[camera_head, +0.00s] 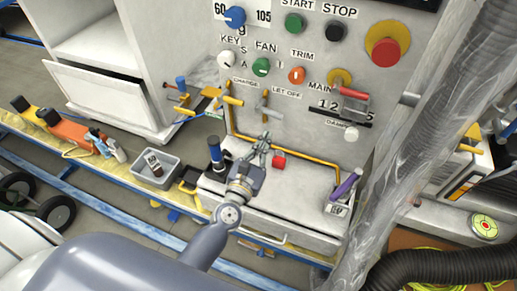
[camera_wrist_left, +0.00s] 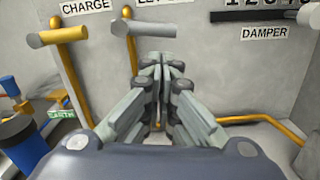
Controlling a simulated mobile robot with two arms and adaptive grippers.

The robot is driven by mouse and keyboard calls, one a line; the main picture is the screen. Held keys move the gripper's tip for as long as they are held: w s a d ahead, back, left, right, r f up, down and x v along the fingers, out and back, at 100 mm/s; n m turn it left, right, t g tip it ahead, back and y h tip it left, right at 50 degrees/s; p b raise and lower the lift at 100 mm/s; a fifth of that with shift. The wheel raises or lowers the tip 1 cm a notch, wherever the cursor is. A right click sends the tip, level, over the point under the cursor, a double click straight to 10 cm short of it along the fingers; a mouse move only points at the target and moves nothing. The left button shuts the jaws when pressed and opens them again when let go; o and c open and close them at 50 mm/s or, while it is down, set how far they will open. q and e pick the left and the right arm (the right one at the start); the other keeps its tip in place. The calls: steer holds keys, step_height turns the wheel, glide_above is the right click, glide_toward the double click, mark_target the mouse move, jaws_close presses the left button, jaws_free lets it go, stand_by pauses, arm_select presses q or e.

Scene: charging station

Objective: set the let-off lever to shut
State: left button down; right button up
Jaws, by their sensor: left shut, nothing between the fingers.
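The let-off lever (camera_head: 265,108) is on the grey panel below the LET OFF label (camera_head: 287,94). In the left wrist view its pale crossbar (camera_wrist_left: 150,30) lies roughly level on a yellow stem, just above my fingers. My left gripper (camera_head: 264,141) is shut and empty, just below the lever in the head view. In the left wrist view the shut fingers (camera_wrist_left: 157,72) cover what lies behind them. I cannot tell whether they touch the lever. The right gripper is not in view.
The similar charge lever (camera_head: 233,100) is close on the left. A damper knob (camera_head: 351,134) is on the right. A clear plastic sheet (camera_head: 420,130) hangs at the right.

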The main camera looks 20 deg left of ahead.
mark_target(270, 110)
arm_select(q)
steer(key=w, duration=0.4)
steer(key=shift+w+d+p, duration=0.1)
steer(key=shift+w+p, duration=0.2)
steer(key=shift+w, duration=0.05)
steer(key=shift+r, duration=0.1)
steer(key=shift+w+d+r+n, duration=0.1)
steer(key=shift+d+r+n, duration=0.1)
steer(key=shift+r+n, duration=0.35)
steer(key=shift+d+r+n, duration=0.15)
steer(key=shift+r+n, duration=0.25)
steer(key=shift+n, duration=0.25)
